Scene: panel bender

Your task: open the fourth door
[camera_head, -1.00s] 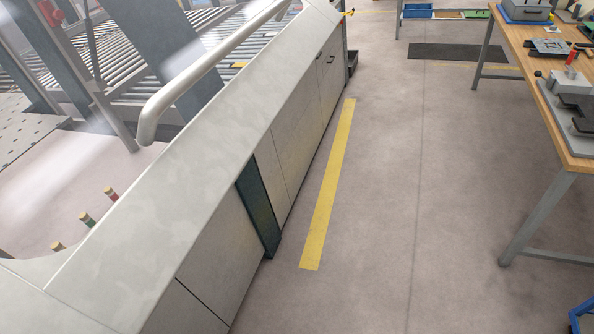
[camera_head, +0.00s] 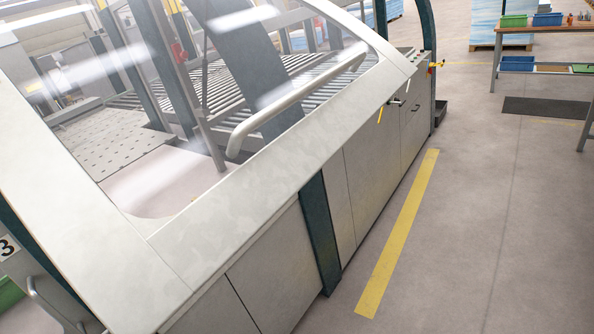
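The panel bender's pale grey front cabinet has flat lower door panels (camera_head: 275,270) divided by thin seams. A dark teal post (camera_head: 319,235) splits the row. Panels beyond the post (camera_head: 375,165) look closed, and a small dark handle (camera_head: 415,106) shows at the far end. I cannot tell which panel is the fourth door; no number 4 is visible. My gripper is not in view.
A thick tubular rail (camera_head: 300,98) runs along the clear guard above the cabinet top. A yellow floor stripe (camera_head: 398,232) runs beside the cabinet. The floor to its right (camera_head: 500,250) is clear. A dark mat (camera_head: 545,107) and a workbench (camera_head: 545,29) are farther back.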

